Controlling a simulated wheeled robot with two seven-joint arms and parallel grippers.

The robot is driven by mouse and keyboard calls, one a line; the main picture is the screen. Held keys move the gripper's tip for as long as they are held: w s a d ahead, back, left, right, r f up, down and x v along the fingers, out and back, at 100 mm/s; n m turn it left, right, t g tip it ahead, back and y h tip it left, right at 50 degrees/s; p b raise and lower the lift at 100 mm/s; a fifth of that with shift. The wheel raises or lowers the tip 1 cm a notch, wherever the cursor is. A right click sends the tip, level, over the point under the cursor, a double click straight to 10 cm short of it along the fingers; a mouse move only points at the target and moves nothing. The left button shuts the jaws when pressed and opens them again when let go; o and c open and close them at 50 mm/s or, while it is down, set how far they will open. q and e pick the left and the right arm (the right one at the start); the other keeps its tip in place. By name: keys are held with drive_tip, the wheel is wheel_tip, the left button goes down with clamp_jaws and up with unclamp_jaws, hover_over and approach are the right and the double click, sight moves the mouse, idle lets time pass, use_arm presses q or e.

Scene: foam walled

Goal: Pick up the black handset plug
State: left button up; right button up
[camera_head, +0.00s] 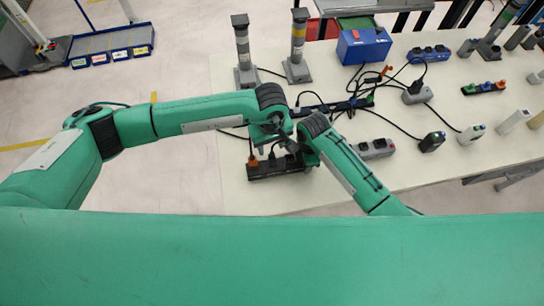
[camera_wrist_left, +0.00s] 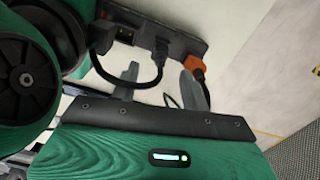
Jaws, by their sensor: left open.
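A black power strip (camera_head: 262,170) lies near the table's front edge; it also shows in the left wrist view (camera_wrist_left: 182,38). A black plug (camera_wrist_left: 161,47) with a curved black cable sits in its middle. Another dark plug (camera_wrist_left: 102,38) is to the left, and an orange plug (camera_wrist_left: 195,64) to the right. I cannot tell for sure which black plug is the handset plug. My left gripper (camera_wrist_left: 160,74) is open, its two grey fingers spread short of the middle plug and apart from it. My right arm's wrist is close beside; its jaws are not clear.
A blue box (camera_head: 363,47) stands at the back. Several other strips and adapters, such as a grey one (camera_head: 374,149) and a black one (camera_head: 432,142), lie to the right. Loose black cables cross the table. Two grey posts (camera_head: 243,50) stand at the back left.

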sight(272, 152)
use_arm(q)
drive_tip(key=f, duration=0.5)
drive_tip(key=shift+s+d, duration=0.15)
drive_tip(key=shift+s, duration=0.05)
clamp_jaws()
